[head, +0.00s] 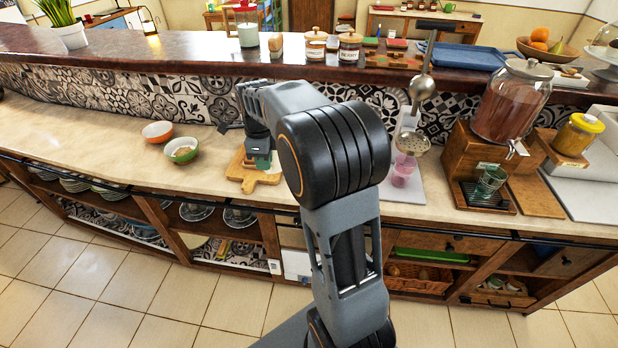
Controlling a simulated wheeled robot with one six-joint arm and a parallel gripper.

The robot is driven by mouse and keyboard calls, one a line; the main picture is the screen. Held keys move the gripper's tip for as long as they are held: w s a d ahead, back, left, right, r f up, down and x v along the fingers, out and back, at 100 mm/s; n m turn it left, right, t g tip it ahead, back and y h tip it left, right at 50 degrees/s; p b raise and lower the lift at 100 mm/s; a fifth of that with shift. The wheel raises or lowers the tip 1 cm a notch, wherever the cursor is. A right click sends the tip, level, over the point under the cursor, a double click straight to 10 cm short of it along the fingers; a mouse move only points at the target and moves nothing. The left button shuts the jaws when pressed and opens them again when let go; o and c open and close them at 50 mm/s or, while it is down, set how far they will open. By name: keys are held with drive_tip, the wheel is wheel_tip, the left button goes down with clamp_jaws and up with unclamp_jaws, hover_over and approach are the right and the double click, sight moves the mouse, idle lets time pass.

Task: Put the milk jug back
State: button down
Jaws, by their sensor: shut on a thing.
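My gripper (259,157) is at the end of my arm, low over a wooden board (236,168) on the lower counter. No other milk jug can be made out. My arm hides part of the counter to the right.
An orange bowl (157,131) and a green bowl (182,150) stand left of the board. A pink glass (403,170), a drink dispenser (512,100) and a yellow-lidded jar (578,135) stand to the right. A tiled wall rises behind to the raised dark counter (150,45).

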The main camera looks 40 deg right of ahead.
drive_tip(key=shift+d+r+m, duration=0.2)
drive_tip(key=shift+d+m, duration=0.05)
drive_tip(key=shift+m, duration=0.05)
drive_tip(key=shift+w+d+f+p, duration=0.25)
drive_tip(key=shift+d+f+p, duration=0.4)
drive_tip(key=shift+d+f, duration=1.55)
drive_tip(key=shift+w+d+f+p, duration=0.3)
drive_tip(key=shift+d+f+p, duration=0.3)
drive_tip(key=shift+d+f, duration=1.6)
drive_tip(key=shift+w+d+f+p, duration=0.25)
drive_tip(key=shift+d+f+p, duration=0.4)
drive_tip(key=shift+d+f, duration=1.55)
drive_tip(key=shift+d+r, duration=0.15)
drive_tip(key=shift+d, duration=0.05)
drive_tip(key=c, duration=1.1)
unclamp_jaws()
